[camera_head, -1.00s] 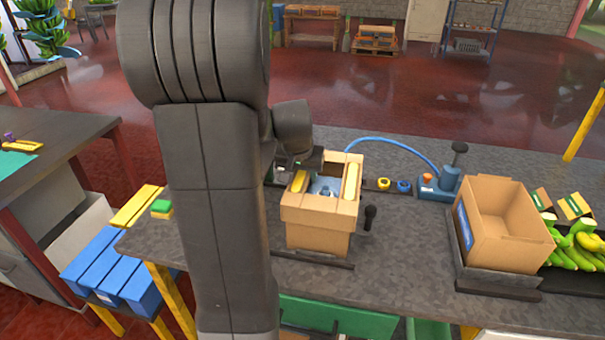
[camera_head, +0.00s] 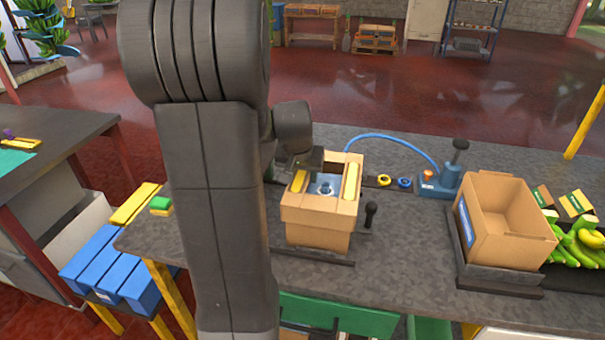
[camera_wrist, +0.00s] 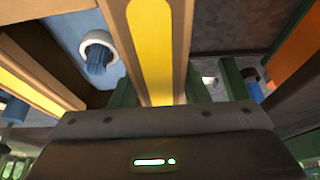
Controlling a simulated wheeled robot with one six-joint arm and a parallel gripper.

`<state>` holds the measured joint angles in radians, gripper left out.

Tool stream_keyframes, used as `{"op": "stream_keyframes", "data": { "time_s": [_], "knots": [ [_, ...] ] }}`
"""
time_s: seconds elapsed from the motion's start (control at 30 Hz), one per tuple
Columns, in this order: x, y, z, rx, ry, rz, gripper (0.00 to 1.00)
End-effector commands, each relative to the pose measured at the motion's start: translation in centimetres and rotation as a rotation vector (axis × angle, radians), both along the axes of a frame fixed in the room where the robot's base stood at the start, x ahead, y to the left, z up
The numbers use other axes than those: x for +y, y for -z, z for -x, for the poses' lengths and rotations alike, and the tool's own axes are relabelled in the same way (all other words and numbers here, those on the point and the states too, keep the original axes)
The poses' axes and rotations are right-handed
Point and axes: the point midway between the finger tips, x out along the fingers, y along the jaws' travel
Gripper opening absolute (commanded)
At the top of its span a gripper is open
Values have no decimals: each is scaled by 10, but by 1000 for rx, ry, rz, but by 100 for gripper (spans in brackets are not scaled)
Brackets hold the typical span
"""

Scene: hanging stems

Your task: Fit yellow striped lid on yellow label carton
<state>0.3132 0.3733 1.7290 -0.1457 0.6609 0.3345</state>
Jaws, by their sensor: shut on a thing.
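A cardboard carton (camera_head: 317,237) stands on a dark base on the grey bench. No yellow label shows on the faces I see. The lid (camera_head: 318,205), a cardboard frame with a yellow stripe on each side and an open middle, is over its top and looks about level. I cannot tell whether it is fully seated. My gripper (camera_head: 305,165) is at the lid's far left part, shut on the lid and partly hidden by my arm. In the wrist view, a yellow-striped bar of the lid (camera_wrist: 155,50) runs up to my gripper (camera_wrist: 160,98). Blue lining shows through the opening.
A black-knobbed handle (camera_head: 371,210) stands close to the carton's right. A blue pump (camera_head: 446,181) with a blue hose, yellow and blue rings (camera_head: 384,180), an open blue-label carton (camera_head: 505,225) and bananas (camera_head: 580,245) are further right.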

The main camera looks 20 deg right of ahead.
Motion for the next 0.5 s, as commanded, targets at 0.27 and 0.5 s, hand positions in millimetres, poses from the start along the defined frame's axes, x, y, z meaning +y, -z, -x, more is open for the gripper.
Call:
{"op": "stream_keyframes", "data": {
  "time_s": [0.27, 0.5],
  "knots": [
    [0, 0, 0, 0, 0, 0, 55],
    [0, 0, 0, 0, 0, 0, 67]
  ]
}}
